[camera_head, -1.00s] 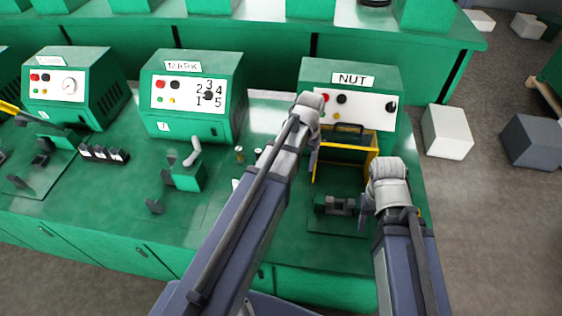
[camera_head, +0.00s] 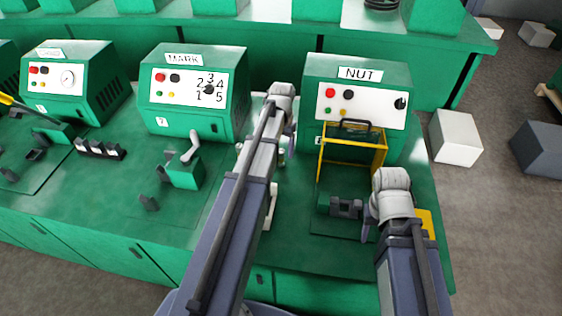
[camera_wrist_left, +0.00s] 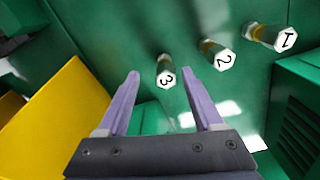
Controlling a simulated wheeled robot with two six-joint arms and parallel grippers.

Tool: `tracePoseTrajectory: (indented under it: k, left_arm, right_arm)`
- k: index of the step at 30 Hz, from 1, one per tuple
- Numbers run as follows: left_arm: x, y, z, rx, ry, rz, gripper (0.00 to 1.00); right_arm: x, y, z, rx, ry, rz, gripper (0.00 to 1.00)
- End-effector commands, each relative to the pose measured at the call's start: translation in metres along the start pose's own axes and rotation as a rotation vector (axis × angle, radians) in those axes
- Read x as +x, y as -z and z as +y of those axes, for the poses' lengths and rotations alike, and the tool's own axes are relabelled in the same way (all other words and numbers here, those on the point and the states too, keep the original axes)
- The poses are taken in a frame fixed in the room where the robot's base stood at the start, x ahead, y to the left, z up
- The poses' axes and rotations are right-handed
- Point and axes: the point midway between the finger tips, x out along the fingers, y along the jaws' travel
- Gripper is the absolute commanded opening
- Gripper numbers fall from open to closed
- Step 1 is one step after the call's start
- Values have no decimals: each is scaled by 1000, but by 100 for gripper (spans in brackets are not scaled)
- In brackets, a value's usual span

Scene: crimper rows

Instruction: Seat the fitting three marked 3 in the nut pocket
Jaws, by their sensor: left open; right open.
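Fitting three (camera_wrist_left: 166,74), with a white hex end marked 3, stands on the green bench in the left wrist view. My left gripper (camera_wrist_left: 162,76) is open, with its purple fingers on either side of the fitting's image; contact cannot be told. In the head view my left gripper (camera_head: 290,146) is left of the NUT machine (camera_head: 352,98), and my arm hides most of the fittings. My right gripper (camera_head: 366,222) is open beside the dark holder (camera_head: 345,207) in front of that machine. The nut pocket itself is too small to make out.
Fitting two (camera_wrist_left: 217,55) and fitting one (camera_wrist_left: 268,38) stand in a row beside fitting three. The NUT machine has a yellow guard frame (camera_head: 322,158). The MARK machine (camera_head: 192,120) and a small green lever unit (camera_head: 184,174) are further left.

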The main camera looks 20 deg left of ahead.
Motion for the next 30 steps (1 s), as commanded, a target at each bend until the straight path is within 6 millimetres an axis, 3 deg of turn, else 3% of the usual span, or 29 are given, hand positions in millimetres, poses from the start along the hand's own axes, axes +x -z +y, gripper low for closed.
tracePoseTrajectory:
  k: [8,21,30]
  left_arm:
    - [8,0,-1,0,0,0,68]
    - [55,3,-8,0,0,0,68]
    - [56,3,-8,0,0,0,68]
  right_arm:
    - [8,0,-1,0,0,0,50]
    - [55,3,-5,0,0,0,50]
    - [55,3,-5,0,0,0,50]
